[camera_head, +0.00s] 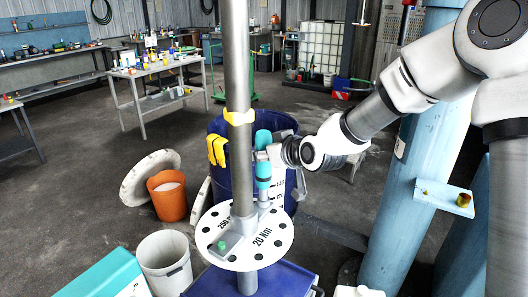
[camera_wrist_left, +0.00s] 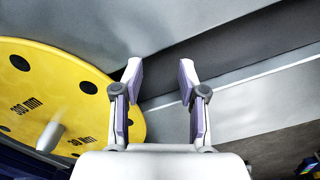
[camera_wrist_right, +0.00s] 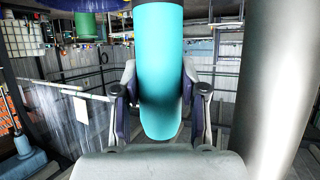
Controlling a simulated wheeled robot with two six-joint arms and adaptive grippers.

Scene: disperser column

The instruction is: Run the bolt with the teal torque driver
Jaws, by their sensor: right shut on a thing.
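The teal torque driver (camera_head: 263,183) stands upright just right of the grey pole in the head view, over the white disc (camera_head: 275,222) marked 20 Nm. My right gripper (camera_head: 270,153) is shut around it from the right. In the right wrist view the teal body (camera_wrist_right: 160,70) fills the space between the fingers. The driver's lower end meets a grey bracket on the disc; whether it sits in the bracket I cannot tell. A small green piece (camera_head: 222,245), possibly the bolt, is on the disc's bracket. My left gripper (camera_wrist_left: 160,85) is open and empty, outside the head view.
A yellow disc (camera_wrist_left: 40,85) marked 30 Nm lies left of my left gripper. An orange bucket (camera_head: 168,200) stands at left.

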